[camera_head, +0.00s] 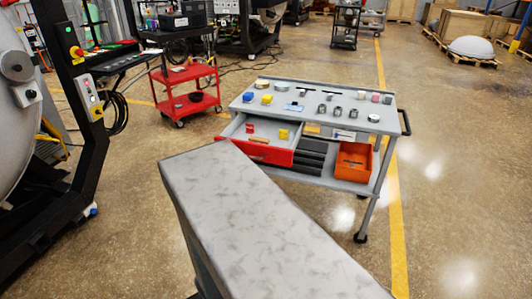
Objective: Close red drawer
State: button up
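The red drawer (264,152) is pulled out from the left side of a grey wheeled cart (228,106), under its top. Its red front faces toward me and to the left. The grey inside of the drawer is open to view, with a yellow block and other small items in it. A large grey shape in the foreground reaches up to the drawer front in the picture and hides part of its lower edge. I cannot tell whether they touch. My gripper is not in view.
Several small parts stand on the cart top. An orange bin (354,161) sits at the cart's right, beside dark stacked trays (309,157). A red cart (184,77) stands behind left, and furnace equipment (84,100) at left. Floor (450,180) right of the yellow line is clear.

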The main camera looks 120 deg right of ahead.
aim_at(280, 152)
jog(key=u, duration=0.65)
jog(key=k, duration=0.2)
jog(key=z, duration=3.2)
jog(key=k, duration=0.3)
jog(key=z, duration=2.15)
